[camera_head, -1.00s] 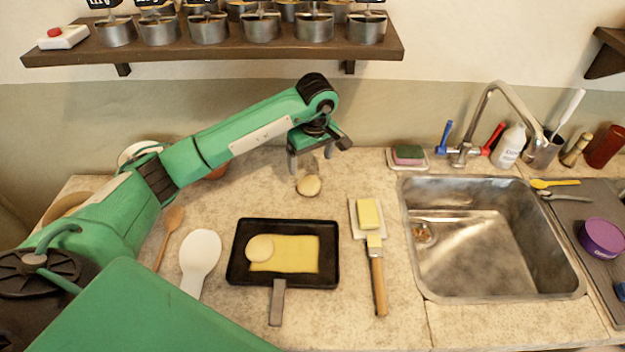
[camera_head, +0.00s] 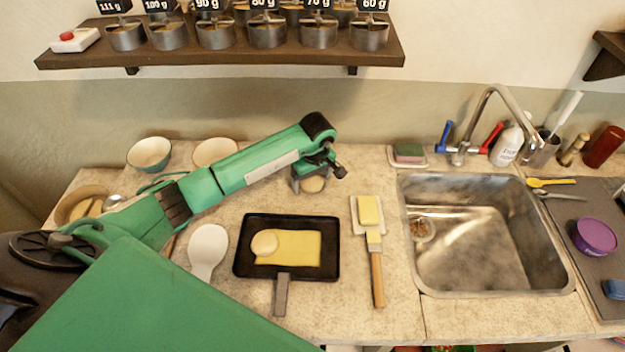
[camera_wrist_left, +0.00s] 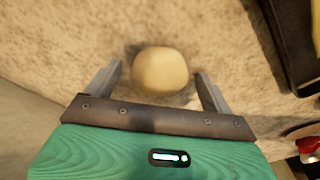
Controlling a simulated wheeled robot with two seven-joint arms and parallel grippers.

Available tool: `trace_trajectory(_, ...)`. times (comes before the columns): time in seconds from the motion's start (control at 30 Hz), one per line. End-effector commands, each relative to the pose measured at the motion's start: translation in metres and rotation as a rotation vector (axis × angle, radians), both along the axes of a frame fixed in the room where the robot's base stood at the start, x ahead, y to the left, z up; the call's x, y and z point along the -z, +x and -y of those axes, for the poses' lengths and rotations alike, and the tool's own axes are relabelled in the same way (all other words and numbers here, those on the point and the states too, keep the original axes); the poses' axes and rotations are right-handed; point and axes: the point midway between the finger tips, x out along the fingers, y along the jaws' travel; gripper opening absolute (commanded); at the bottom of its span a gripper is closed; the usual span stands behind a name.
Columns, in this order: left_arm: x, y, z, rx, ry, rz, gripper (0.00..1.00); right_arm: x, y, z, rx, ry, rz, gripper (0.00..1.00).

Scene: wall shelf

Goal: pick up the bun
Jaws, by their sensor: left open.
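The bun (camera_head: 313,185) is a small pale round on the counter behind the black tray. In the left wrist view the bun (camera_wrist_left: 160,71) lies at the open end of the jaws, between the two finger lines and apart from both fingers. My left gripper (camera_head: 311,184) is low over the bun and partly hides it. In the left wrist view my left gripper (camera_wrist_left: 160,82) is open and empty, with one finger on each side of the bun. A second pale round (camera_head: 264,243) lies on the black tray. My right gripper is not in view.
The black tray (camera_head: 337,232) holds a yellow sheet. A white spoon (camera_head: 208,247) is left of it; butter (camera_head: 369,210) and a wooden-handled spatula (camera_head: 376,275) are right. Bowls (camera_head: 149,154) stand behind my arm. The sink (camera_head: 490,240) is further right. A shelf (camera_head: 230,51) hangs above.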

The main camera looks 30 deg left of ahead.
Motion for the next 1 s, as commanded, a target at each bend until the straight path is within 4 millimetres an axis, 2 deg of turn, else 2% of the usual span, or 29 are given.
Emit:
trace_trajectory(0.1, 0.0, 0.0, 0.0, 0.0, 0.0, 0.0, 0.85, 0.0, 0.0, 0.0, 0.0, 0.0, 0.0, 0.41)
trace_trajectory(0.13, 0.0, 0.0, 0.0, 0.0, 0.0, 0.0, 0.82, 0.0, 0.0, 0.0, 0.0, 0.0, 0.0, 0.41)
trace_trajectory(0.37, 0.0, 0.0, 0.0, -0.001, 0.001, 0.001, 0.37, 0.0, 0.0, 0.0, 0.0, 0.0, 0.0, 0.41)
trace_trajectory(0.77, -0.006, 0.001, -0.001, -0.001, 0.002, 0.003, 0.37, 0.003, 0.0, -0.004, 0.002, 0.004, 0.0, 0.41)
trace_trajectory(0.87, -0.019, 0.002, -0.001, 0.0, 0.001, 0.005, 0.37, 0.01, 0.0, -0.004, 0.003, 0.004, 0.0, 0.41)
trace_trajectory(1.0, -0.046, 0.002, -0.001, 0.001, 0.001, 0.008, 0.37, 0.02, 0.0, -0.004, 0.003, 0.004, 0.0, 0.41)
